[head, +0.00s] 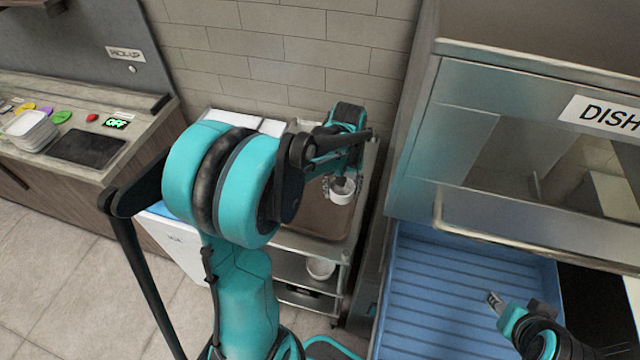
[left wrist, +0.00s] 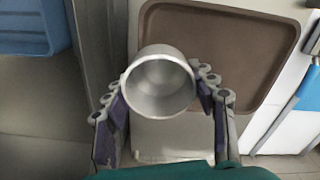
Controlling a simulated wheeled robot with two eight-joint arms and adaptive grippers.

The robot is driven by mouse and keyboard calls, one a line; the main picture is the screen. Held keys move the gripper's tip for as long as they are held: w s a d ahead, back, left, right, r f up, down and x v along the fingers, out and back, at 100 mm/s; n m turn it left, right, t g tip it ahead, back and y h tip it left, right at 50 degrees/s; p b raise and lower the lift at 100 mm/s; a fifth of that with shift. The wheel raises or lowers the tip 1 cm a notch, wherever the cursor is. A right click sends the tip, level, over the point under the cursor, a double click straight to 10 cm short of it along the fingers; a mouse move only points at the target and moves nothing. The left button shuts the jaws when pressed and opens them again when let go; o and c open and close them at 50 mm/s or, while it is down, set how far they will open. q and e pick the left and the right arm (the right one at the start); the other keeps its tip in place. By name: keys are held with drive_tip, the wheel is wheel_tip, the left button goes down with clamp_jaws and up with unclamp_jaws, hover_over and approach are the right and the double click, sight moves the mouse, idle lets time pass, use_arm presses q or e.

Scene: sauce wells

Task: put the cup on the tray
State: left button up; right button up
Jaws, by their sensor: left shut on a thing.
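A white cup (left wrist: 160,85) is between the fingers of my left gripper (left wrist: 163,100) in the left wrist view. The fingers are shut on its sides, and its open mouth faces the camera. In the head view the cup (head: 342,190) shows below my left gripper (head: 340,182), over the tray area. The brown tray (left wrist: 240,50) with rounded corners lies beyond the cup in the left wrist view; the tray (head: 318,222) is partly hidden by my arm in the head view. I cannot tell whether the cup touches the tray. My right gripper (head: 494,300) is at lower right, its jaws too small to judge.
The tray lies on a metal cart, with a white bowl-like item (head: 320,267) on a lower shelf. A dish machine (head: 500,130) and a blue ribbed rack (head: 450,290) stand to the right. A counter (head: 130,150) with a button panel is at left.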

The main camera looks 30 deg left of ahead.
use_arm(q)
drive_tip(key=shift+w+a+f, duration=0.15)
drive_tip(key=shift+a+f, duration=0.05)
drive_tip(key=shift+a, duration=0.1)
drive_tip(key=b, duration=0.3)
hover_over(305, 206)
wheel_tip(305, 206, down, 7)
drive_tip(key=shift+r, duration=0.2)
drive_tip(key=shift+f+b, duration=0.65)
drive_tip(key=shift+f, duration=1.3)
drive_tip(key=shift+f, duration=0.15)
drive_tip(key=o, duration=1.2)
